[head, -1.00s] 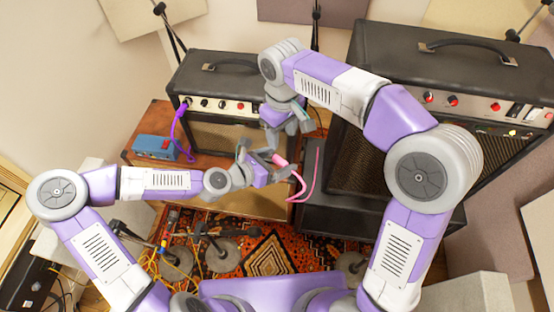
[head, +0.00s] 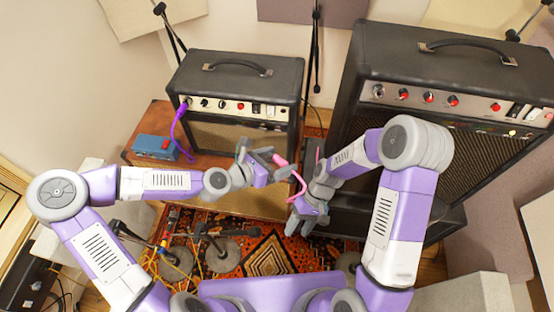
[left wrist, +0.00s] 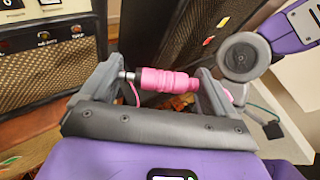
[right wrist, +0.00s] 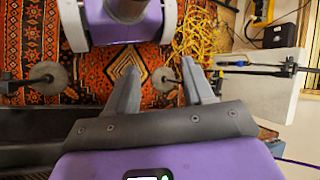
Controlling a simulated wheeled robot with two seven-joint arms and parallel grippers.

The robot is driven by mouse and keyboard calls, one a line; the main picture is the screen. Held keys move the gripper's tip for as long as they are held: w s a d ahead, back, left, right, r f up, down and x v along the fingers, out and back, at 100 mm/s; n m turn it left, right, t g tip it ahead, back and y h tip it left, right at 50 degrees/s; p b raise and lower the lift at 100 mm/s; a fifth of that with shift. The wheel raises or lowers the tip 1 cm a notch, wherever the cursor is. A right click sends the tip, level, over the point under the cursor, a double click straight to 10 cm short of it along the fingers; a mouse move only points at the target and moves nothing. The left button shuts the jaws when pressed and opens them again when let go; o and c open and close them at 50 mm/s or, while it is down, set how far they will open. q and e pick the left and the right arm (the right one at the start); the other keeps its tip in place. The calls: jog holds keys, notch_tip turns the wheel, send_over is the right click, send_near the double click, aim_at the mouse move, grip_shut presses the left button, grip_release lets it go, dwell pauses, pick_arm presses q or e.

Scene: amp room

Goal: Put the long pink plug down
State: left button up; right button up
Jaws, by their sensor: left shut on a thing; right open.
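My left gripper (head: 272,158) is shut on the long pink plug (head: 281,160) in front of the small amp. In the left wrist view the ribbed plug (left wrist: 165,80) lies across between the two fingers, with its metal tip at the left finger. A pink cable (head: 300,184) hangs down from it on the right. My right gripper (head: 309,218) is open and empty, lower and to the right, above the rug. In the right wrist view its fingers (right wrist: 163,92) are apart with nothing between them.
The small amp (head: 240,90) has a purple plug and cable (head: 179,125) at its left. A blue box (head: 155,146) is on the wooden surface (head: 132,148). A larger amp (head: 440,50) stands at right. Stands and yellow cables (head: 158,264) crowd the rug's left.

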jog(key=s+f+m+t, duration=0.3)
jog(key=f+t, duration=0.3)
jog(key=f, duration=0.4)
jog(key=shift+d+m+h, duration=0.35)
jog(key=shift+m+h, duration=0.05)
jog(key=shift+m, duration=0.3)
pick_arm(q)
jog(key=w+a+f+n+t+y, duration=0.1)
jog(key=a+n+y, duration=0.4)
jog(key=a, duration=0.5)
jog(key=w+a+f+n+t+y, duration=0.2)
jog(key=a+f+n+t+y, duration=0.2)
jog(key=a, duration=0.6)
jog(key=shift+w+a+f+n+t+y, duration=0.3)
jog(key=shift+a+n+t+y, duration=0.15)
jog(key=shift+n+y, duration=0.65)
jog(key=shift+d, duration=0.1)
